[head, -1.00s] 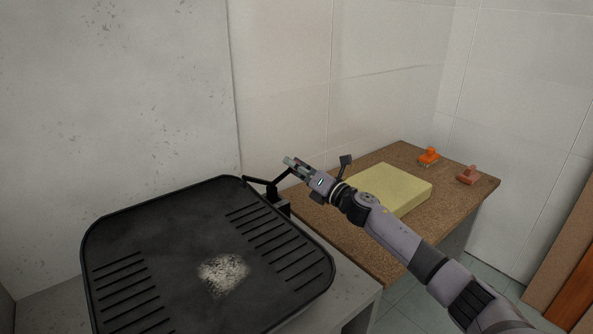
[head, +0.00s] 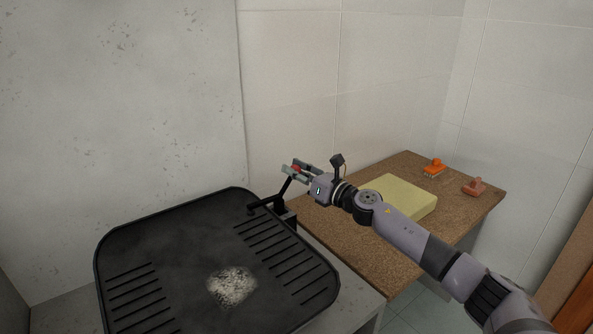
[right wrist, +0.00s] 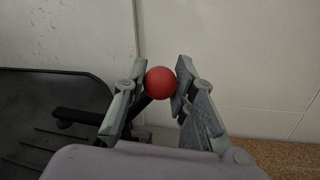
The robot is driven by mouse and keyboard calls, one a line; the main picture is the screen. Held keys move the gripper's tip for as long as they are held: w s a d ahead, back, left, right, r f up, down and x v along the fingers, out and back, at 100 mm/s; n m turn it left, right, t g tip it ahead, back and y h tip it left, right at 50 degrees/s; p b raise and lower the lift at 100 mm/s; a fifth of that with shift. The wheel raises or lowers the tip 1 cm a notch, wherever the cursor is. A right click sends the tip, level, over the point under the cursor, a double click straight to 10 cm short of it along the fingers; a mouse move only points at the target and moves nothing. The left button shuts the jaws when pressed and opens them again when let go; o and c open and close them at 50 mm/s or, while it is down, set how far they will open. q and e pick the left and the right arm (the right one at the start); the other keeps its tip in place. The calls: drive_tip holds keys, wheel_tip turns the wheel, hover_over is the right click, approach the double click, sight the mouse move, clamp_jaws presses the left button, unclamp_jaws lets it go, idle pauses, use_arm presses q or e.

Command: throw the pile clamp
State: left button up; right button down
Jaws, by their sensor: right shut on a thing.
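The pile clamp (head: 281,201) is a black lever clamp beside the right rim of the black ribbed tray (head: 130,222). Its short arm reaches left over the tray's far right corner, with a dark tip low above or on the tray; contact cannot be told. Its handle leans up and right to a red ball knob (right wrist: 160,82). My right gripper (head: 294,170) is shut on this knob, one finger on each side, as the right wrist view shows. My left gripper is not in view.
A pale grey speckled heap (head: 232,286) lies on the tray. On the brown bench (head: 345,240) to the right are a yellow block (head: 408,196), an orange brush-like thing (head: 434,167) and a reddish one (head: 474,187). Walls stand close behind.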

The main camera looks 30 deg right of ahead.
drive_tip(key=c, duration=1.3)
unclamp_jaws()
drive_tip(key=shift+f, duration=0.1)
drive_tip(key=shift+s, duration=0.1)
drive_tip(key=shift+v, duration=5.9)
drive_tip(key=shift+d, duration=0.1)
